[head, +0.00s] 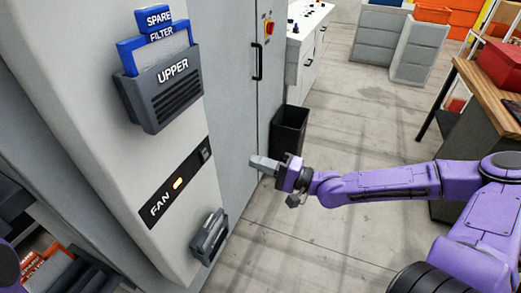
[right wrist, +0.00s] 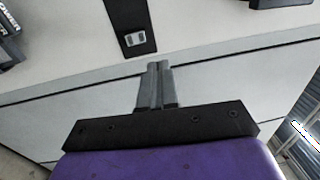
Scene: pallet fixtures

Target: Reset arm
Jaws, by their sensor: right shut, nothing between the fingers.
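My right gripper (head: 263,163) reaches in from the right on the purple arm. Its two fingers are together and empty, hanging in front of the grey cabinet (head: 226,80). In the right wrist view the shut fingers (right wrist: 157,82) point at the cabinet's pale panels, with nothing between them. My left gripper is out of the picture; only a purple piece shows at the lower left edge.
The UPPER holder (head: 178,92) holds a blue SPARE FILTER (head: 160,48). A lower dark holder (head: 209,237) sits below the FAN panel. A black bin (head: 289,130) stands beyond the gripper. A wooden bench (head: 490,90) with a red box is at right. The floor between is clear.

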